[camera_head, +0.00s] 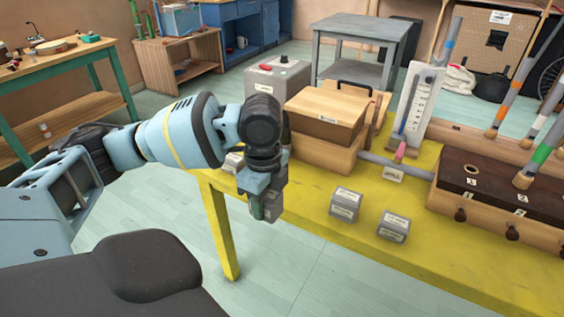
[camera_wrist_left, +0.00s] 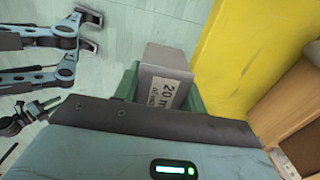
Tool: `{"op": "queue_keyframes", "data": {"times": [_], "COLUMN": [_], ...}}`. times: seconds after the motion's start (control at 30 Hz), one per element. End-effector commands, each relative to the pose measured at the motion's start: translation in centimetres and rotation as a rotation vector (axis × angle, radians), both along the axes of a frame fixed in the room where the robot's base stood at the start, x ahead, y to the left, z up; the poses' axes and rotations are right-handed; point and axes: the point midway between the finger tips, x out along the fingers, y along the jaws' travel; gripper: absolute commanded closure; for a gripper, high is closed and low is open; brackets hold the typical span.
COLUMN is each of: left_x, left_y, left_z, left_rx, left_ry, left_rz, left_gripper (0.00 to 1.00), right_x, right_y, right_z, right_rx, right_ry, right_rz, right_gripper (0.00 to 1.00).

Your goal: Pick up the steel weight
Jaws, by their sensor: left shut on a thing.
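My left gripper (camera_head: 262,207) is shut on a grey steel weight (camera_head: 271,206) at the front edge of the yellow table (camera_head: 310,222). In the left wrist view the weight (camera_wrist_left: 158,62) is a grey block between the green finger pads, with a white label that begins "20". There it shows against the pale floor, beside the yellow tabletop (camera_wrist_left: 235,60). Its lower part is hidden by the gripper. Two more grey labelled blocks, one on the left (camera_head: 345,204) and one on the right (camera_head: 393,226), stand on the table.
Behind the gripper are a wooden box (camera_head: 325,118) and a grey box (camera_head: 277,78). A white gauge board (camera_head: 416,103) stands upright further right. A long wooden case (camera_head: 500,205) with knobs and tubes fills the table's right side.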

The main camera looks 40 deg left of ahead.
Motion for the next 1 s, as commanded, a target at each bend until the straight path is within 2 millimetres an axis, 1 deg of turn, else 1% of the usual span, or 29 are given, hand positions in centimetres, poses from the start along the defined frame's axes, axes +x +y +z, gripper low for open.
{"op": "queue_keyframes", "data": {"times": [0.03,0.2,0.4,0.6,0.73,0.87,1.0], "left_x": [-0.8,-2.7,-3.6,-3.7,-3.4,-2.7,-1.8], "left_y": [0.0,-0.1,-0.2,-0.2,-0.8,-2.1,-4.1], "left_z": [0.2,0.4,0.5,0.5,0.5,0.5,0.8], "left_rx": [0.001,0.000,0.000,-0.001,-0.007,-0.016,-0.024], "left_ry": [-0.003,-0.004,-0.003,-0.003,-0.004,-0.001,0.004], "left_rz": [0.000,0.001,0.000,0.006,0.059,0.195,0.401], "left_gripper": [1.00,1.00,1.00,1.00,1.00,1.00,1.00], "right_x": [0.1,0.1,0.1,0.1,0.2,0.2,0.2], "right_y": [0.0,0.0,-0.1,-0.2,-0.2,-0.2,-0.2], "right_z": [0.1,0.2,0.3,0.3,0.3,0.2,0.2], "right_rx": [0.000,-0.001,-0.003,-0.004,-0.004,-0.004,-0.004], "right_ry": [-0.001,-0.002,-0.003,-0.004,-0.004,-0.004,-0.004], "right_rz": [0.000,0.001,0.007,0.009,0.009,0.009,0.009], "right_gripper": [0.64,0.64,0.64,0.64,0.64,0.64,0.64]}}
